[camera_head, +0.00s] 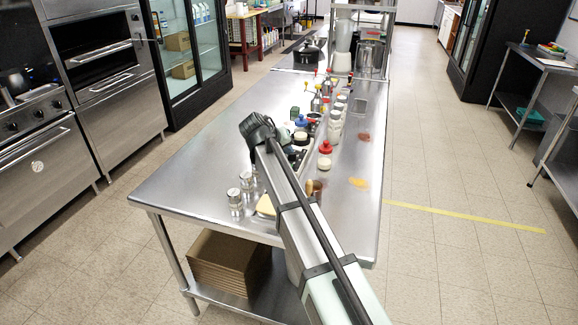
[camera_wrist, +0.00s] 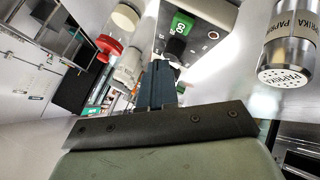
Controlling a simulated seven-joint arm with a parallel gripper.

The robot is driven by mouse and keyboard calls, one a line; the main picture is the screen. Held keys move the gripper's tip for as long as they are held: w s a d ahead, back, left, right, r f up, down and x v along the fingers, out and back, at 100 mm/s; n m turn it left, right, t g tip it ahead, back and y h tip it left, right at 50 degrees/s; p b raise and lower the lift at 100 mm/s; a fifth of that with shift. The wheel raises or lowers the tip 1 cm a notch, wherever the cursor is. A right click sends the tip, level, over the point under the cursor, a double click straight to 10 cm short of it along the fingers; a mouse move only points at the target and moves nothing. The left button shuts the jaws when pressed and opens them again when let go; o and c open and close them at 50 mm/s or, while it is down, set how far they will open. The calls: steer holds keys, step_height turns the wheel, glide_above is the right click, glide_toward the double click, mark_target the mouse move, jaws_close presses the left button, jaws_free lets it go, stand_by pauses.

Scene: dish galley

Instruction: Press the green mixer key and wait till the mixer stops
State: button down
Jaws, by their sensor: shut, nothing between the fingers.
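In the wrist view a green key marked GO (camera_wrist: 182,23) sits on the face of a pale box (camera_wrist: 203,38), with a dark round part just below it. My gripper (camera_wrist: 160,68) is shut and empty, its dark fingers pointing up the picture toward the box. The fingertips are below the key in the picture; I cannot tell the gap, and no contact shows. In the head view my arm reaches over the steel table (camera_head: 190,185) and hides the box and key. I cannot make out whether the mixer is turning.
A paprika shaker (camera_wrist: 288,45) is right of my fingers in the wrist view, and a red-collared jar (camera_wrist: 108,44) is left. In the head view, glass shakers (camera_head: 235,203) stand left of my arm and several jars (camera_head: 325,155) right of it. The table's left front is clear.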

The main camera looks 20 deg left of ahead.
steer(key=shift+f, duration=1.35)
steer(key=shift+f, duration=0.9)
stand_by(1.9)
steer(key=shift+r, duration=0.9)
steer(key=shift+r, duration=2.5)
